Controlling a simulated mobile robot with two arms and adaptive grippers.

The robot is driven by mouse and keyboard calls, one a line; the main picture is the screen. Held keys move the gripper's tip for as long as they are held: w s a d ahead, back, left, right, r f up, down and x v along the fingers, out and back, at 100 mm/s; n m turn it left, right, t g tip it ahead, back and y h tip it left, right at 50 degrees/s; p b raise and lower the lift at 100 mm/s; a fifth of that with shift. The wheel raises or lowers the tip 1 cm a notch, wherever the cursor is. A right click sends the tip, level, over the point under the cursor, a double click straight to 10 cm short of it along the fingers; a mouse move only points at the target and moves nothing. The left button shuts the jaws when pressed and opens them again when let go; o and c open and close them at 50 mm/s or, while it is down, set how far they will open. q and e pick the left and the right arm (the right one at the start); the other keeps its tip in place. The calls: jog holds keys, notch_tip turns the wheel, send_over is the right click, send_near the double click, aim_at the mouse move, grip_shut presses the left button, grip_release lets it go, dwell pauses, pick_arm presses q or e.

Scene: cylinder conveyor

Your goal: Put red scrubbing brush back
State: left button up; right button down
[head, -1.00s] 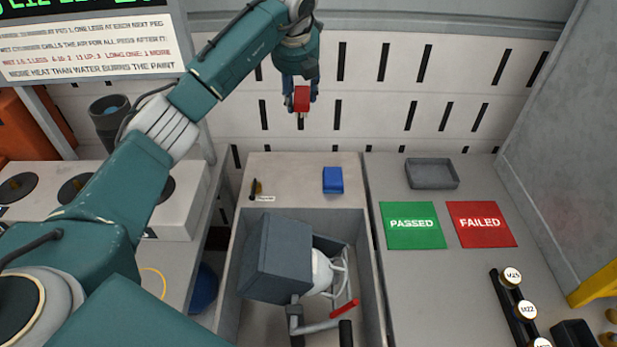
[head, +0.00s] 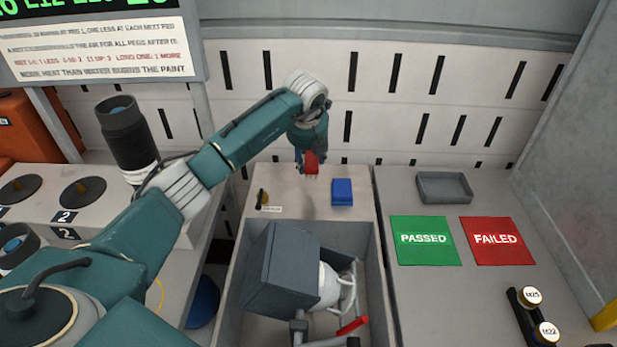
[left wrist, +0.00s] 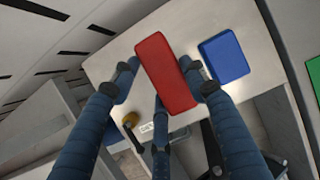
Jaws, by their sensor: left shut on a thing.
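The red scrubbing brush (head: 311,162) is a small red block held by my left gripper (head: 310,158). In the left wrist view the brush (left wrist: 166,73) sits between the fingers of the gripper (left wrist: 165,80), which are shut on its sides. The brush hangs above the beige ledge (head: 290,204) behind the sink; I cannot tell the exact gap. A blue block (head: 342,192) lies on that ledge to the right of the brush, and it also shows in the left wrist view (left wrist: 224,57). My right gripper is not in view.
A small dark-handled tool (head: 262,199) with a label lies at the ledge's left. The basin (head: 372,270) in front holds a grey box (head: 281,268) and a white object.

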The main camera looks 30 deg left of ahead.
pick_arm(q)
notch_tip(320, 180, down, 8)
jog(key=shift+r+p, duration=0.25)
jog(key=shift+p, duration=0.15)
jog(key=shift+f, duration=0.2)
jog(key=o, duration=1.1)
jog(key=shift+f, duration=0.1)
jog(key=shift+r, duration=0.2)
jog(key=b+v, duration=0.1)
jog(key=v, duration=1.1)
jog(key=shift+b, duration=0.35)
jog(key=shift+d+f, duration=0.1)
